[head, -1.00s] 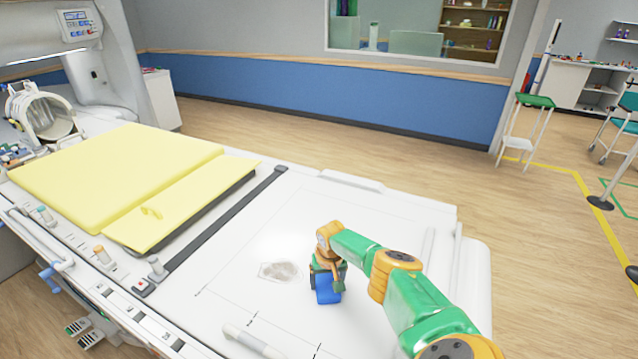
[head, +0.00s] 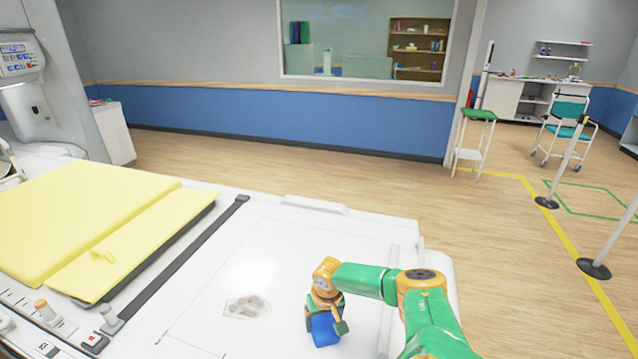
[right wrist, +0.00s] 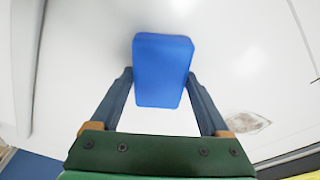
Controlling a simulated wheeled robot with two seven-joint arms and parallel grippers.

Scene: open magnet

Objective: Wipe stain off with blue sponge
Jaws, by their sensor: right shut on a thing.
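The blue sponge (head: 323,328) is in my right gripper (head: 325,312), just right of the stain in the head view. The right wrist view shows the sponge (right wrist: 162,70) between the two fingers of the gripper (right wrist: 160,85), which are shut on it. The stain (head: 247,306) is a greyish-brown patch on the white table top (head: 300,245). The stain also shows at the lower right of the right wrist view (right wrist: 248,122). The sponge is apart from the stain; I cannot tell whether it touches the surface. My left gripper is not in view.
A yellow pad (head: 85,215) lies on the left part of the table, with a dark rail (head: 180,255) beside it. Knobs (head: 45,310) line the near left edge. The white surface around the stain is clear. A green-topped stand (head: 478,115) is far off.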

